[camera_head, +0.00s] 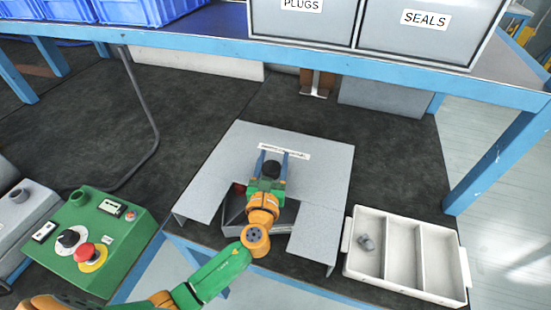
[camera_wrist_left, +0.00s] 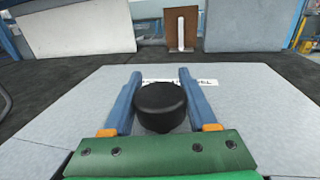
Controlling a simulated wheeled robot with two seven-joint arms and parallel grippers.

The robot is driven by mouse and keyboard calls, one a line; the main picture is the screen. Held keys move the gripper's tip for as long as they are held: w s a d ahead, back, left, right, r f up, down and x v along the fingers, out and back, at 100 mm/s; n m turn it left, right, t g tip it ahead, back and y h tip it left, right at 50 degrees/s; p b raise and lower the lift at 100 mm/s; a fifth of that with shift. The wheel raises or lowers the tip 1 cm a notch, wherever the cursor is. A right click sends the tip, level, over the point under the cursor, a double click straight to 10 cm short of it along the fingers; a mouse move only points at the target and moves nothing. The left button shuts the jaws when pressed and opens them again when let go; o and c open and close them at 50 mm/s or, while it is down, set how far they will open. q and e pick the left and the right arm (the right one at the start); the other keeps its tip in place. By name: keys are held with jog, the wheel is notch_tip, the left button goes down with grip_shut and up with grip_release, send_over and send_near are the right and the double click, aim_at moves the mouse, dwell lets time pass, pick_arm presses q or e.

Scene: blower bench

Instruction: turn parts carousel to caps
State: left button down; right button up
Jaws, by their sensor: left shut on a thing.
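The parts carousel is under a grey housing (camera_head: 320,165) on the dark bench top, with a label (camera_head: 284,149) on its top that is partly hidden by my gripper. A black round knob (camera_head: 271,168) stands on the housing; it also shows in the left wrist view (camera_wrist_left: 160,107). My left gripper (camera_head: 272,156) is shut on the knob, with one blue finger on each side. A front cutout shows part of a grey compartment (camera_head: 234,207) and a small red bit. My arm hides much of the cutout, so I cannot tell which part faces it. My right gripper is out of view.
A white three-compartment tray (camera_head: 400,215) at right holds a small grey piece (camera_head: 366,243) in its left compartment. A green control box (camera_head: 97,240) with a red button stands at left. A blue shelf (camera_head: 300,58) with grey PLUGS and SEALS bins (camera_head: 425,40) crosses the back.

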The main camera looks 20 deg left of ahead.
pick_arm(q)
jog(key=shift+c, duration=0.9)
grip_release()
jog(key=s, duration=0.4)
jog(key=s+d, duration=0.1)
jog(key=s, duration=0.2)
